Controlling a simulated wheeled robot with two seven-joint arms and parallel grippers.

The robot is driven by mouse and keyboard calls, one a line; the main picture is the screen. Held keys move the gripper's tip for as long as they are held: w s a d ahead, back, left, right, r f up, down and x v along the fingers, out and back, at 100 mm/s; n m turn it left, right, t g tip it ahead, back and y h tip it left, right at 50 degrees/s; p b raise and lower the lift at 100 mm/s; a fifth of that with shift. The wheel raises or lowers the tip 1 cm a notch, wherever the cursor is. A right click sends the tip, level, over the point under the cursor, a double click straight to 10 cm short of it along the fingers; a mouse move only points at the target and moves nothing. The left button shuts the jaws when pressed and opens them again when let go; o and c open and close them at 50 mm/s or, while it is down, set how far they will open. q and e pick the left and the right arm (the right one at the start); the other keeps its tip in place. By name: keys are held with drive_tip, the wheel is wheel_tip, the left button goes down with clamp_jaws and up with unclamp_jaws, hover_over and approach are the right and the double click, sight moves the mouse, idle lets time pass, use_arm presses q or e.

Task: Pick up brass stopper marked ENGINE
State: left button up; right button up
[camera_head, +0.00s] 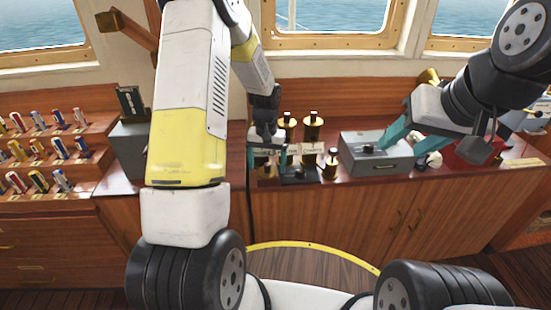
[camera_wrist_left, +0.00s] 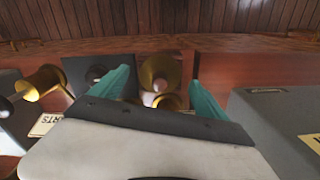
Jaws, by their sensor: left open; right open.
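Several brass stoppers stand on the counter in the head view: two at the back (camera_head: 290,127) (camera_head: 312,127) and one at the front right (camera_head: 330,166). Small white label plates (camera_head: 313,148) stand by them; I cannot read ENGINE on any. My left gripper (camera_head: 267,158) is open and low over the left end of the group. In the left wrist view a brass stopper (camera_wrist_left: 158,72) shows between its teal fingers, with no visible grip; its marking is hidden. My right gripper (camera_head: 412,142) is open and empty, by the grey box.
A grey box (camera_head: 385,163) stands right of the stoppers. A dark block (camera_head: 298,172) sits at the counter front beside my left gripper; it shows in the left wrist view (camera_wrist_left: 80,72). A rack (camera_head: 45,150) with several coloured items is at left. A red object (camera_head: 470,152) lies at right.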

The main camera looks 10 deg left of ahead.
use_arm(q)
drive_tip(key=shift+f, duration=0.35)
drive_tip(key=shift+c, duration=0.5)
